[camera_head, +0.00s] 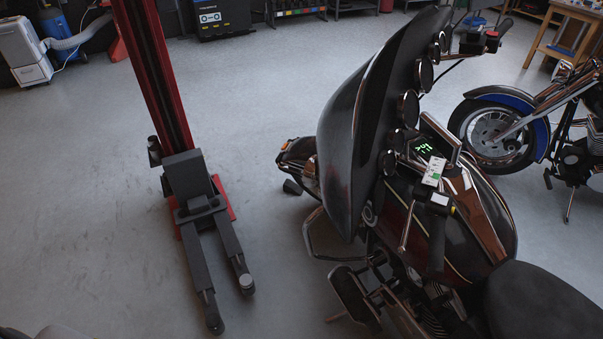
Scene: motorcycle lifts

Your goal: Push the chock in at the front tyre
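Neither of my grippers is in view.
A red and black lift post (160,75) stands to the left, with two dark arms (235,245) reaching along the floor toward me. Bare floor lies between it and the motorcycle. A second motorcycle with a blue fender (500,95) stands at the right. Cabinets line the back.

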